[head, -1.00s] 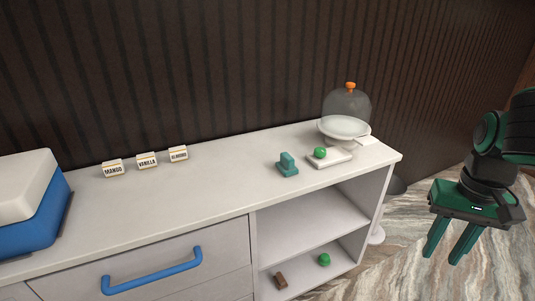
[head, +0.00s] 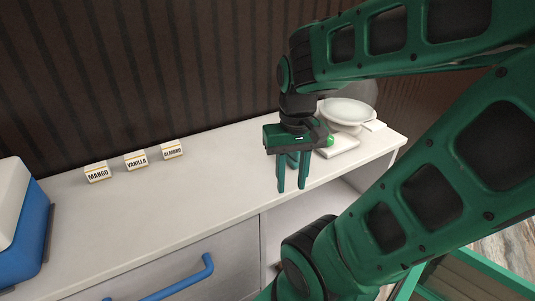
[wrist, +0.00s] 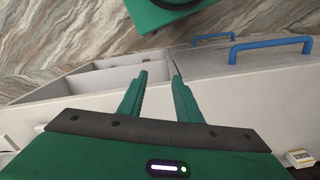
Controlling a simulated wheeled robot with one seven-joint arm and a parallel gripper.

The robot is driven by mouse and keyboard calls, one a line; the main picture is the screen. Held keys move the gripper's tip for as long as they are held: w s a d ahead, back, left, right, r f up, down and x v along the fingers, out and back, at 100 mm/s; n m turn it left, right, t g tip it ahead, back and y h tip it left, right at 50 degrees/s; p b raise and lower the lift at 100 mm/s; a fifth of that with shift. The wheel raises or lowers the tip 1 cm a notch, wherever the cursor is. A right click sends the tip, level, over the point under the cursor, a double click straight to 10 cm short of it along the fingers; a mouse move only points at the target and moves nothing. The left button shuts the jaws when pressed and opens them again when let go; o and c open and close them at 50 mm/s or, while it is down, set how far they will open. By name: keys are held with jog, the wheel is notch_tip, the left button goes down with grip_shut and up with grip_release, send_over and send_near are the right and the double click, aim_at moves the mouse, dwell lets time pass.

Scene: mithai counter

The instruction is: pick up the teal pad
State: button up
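The teal pad is not clearly seen now. In the earlier head view it stands on the white counter, left of the white board; in the head view now my gripper covers that spot. A teal patch between the fingers cannot be told apart from my gripper. My gripper (head: 292,188) points down in front of that spot with its two fingers apart. In the wrist view my gripper (wrist: 160,75) is also open, with no object seen between the fingers and the counter's front edge beyond them.
A green ball (head: 330,140) on a white board (head: 340,147) is just right of my gripper. A white cake stand (head: 347,111) is behind it. Label cards (head: 136,160) stand to the left, a blue-and-white box (head: 40,230) at far left. The counter's middle (head: 200,195) is clear.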

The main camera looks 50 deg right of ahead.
jog(key=shift+d, duration=0.3)
jog(key=o, duration=0.4)
jog(key=shift+s+r, duration=0.1)
jog(key=shift+s, duration=0.05)
jog(key=o, duration=0.6)
jog(key=shift+w+d+r+m, duration=0.15)
jog(key=shift+d+r+m, duration=0.05)
jog(key=shift+r+m, duration=0.25)
jog(key=shift+w+d+r+m, duration=0.15)
jog(key=shift+r+m, duration=0.2)
jog(key=shift+m, duration=0.1)
jog(key=shift+o, duration=0.2)
jog(key=m+y, duration=0.1)
jog(key=m, duration=1.1)
send_near(295, 154)
jog(key=d+r, duration=0.2)
jog(key=shift+w+f+m+t, duration=0.3)
jog(key=shift+w+f, duration=0.2)
jog(key=shift+f, duration=0.05)
jog(key=shift+w+a+f, duration=0.1)
jog(key=shift+a+f, duration=0.05)
jog(key=shift+f, duration=1.5)
jog(key=shift+w+a+f, duration=0.1)
jog(key=shift+a+f, duration=0.1)
jog(key=shift+f, duration=1.5)
jog(key=shift+a+f, duration=0.15)
jog(key=shift+f, duration=1.5)
